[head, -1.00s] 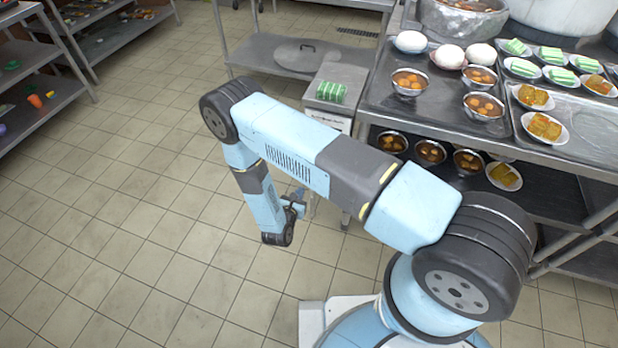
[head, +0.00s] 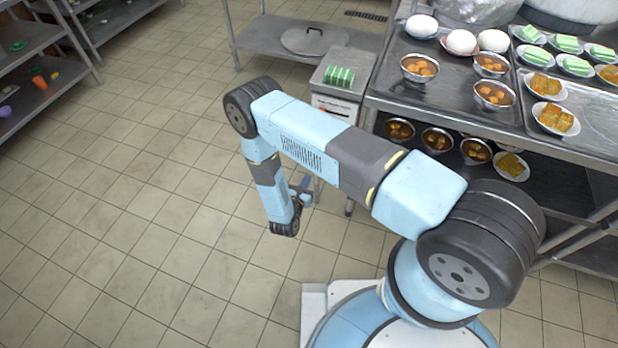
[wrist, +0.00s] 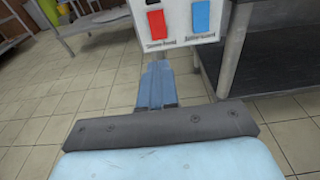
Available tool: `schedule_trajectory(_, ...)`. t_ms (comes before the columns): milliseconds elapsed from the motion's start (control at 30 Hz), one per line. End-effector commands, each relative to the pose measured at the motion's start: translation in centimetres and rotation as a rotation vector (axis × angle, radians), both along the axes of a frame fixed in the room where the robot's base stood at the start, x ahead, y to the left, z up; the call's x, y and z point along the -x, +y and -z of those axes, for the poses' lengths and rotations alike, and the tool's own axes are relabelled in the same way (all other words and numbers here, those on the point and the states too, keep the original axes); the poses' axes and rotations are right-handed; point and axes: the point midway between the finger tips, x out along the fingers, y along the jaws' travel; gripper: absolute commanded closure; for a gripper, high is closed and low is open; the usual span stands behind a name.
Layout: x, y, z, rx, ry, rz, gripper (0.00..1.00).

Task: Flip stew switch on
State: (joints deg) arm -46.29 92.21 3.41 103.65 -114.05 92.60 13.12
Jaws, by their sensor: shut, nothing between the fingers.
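The switch panel is a white box face (wrist: 187,20) at the top of the wrist view. It carries a red switch (wrist: 157,24) on the left and a blue switch (wrist: 201,15) on the right. Small labels sit under both, too small to read, so I cannot tell which is the stew switch. My gripper (wrist: 157,72) is shut and empty, below the red switch and apart from the panel in the picture. In the head view my gripper (head: 304,190) is low, in front of the box (head: 336,103); the switches are hardly visible there.
Green-and-white pieces (head: 339,76) lie on the box top. A low shelf with a round lid (head: 314,40) is behind. Tiled floor on the left is free.

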Motion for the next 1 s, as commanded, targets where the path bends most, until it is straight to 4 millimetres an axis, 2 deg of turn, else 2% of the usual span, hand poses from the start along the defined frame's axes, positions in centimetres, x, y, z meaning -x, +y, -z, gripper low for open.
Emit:
schedule_trajectory(400, -7.0, -2.6, 0.9, -0.001, -0.001, 0.004, 1.00)
schedule_trajectory(600, -9.6, -3.6, 1.2, 0.000, -0.001, 0.002, 1.00)
schedule_trajectory(800, -10.9, -4.0, 1.4, -0.001, 0.000, 0.001, 1.00)
schedule_trajectory(1000, -11.1, -4.1, 1.5, 0.000, 0.000, 0.001, 1.00)
